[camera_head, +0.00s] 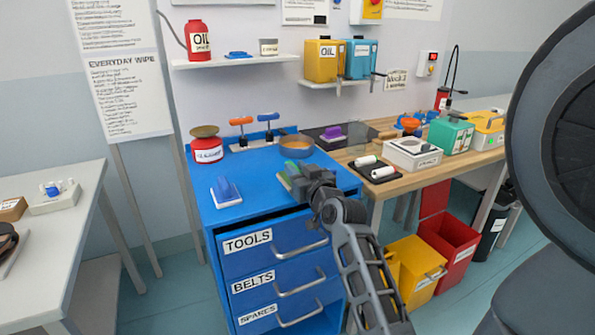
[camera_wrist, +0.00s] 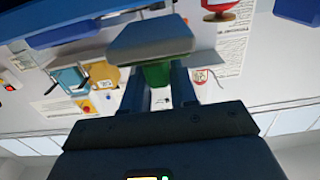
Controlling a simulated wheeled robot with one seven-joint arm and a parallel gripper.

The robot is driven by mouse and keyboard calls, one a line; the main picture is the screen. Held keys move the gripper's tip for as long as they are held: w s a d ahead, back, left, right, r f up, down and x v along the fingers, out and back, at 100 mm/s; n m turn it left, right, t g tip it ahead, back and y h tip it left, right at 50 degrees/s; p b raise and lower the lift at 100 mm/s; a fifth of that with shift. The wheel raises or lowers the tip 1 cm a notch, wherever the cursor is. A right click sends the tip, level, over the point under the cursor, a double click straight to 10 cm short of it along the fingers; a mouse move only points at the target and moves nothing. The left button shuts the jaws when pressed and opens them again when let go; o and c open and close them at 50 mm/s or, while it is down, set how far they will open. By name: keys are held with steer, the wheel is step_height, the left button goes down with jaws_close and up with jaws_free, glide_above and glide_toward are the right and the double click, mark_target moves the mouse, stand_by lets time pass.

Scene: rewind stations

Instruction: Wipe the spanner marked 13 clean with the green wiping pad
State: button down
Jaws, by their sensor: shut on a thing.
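My gripper (camera_head: 300,180) is over the right part of the blue cabinet top. It is shut on the green handle of the wiping pad (camera_head: 288,167). In the wrist view the green handle (camera_wrist: 156,74) sits between the two dark fingers, with the flat grey pad (camera_wrist: 150,40) beyond the fingertips. In the head view my gripper and arm hide part of the pad and the cabinet top around it. I cannot make out a spanner or a 13 mark in either view.
The blue cabinet (camera_head: 262,205) has labelled drawers.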

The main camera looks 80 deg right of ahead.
steer(key=shift+r+p, duration=2)
steer(key=shift+r, duration=0.9)
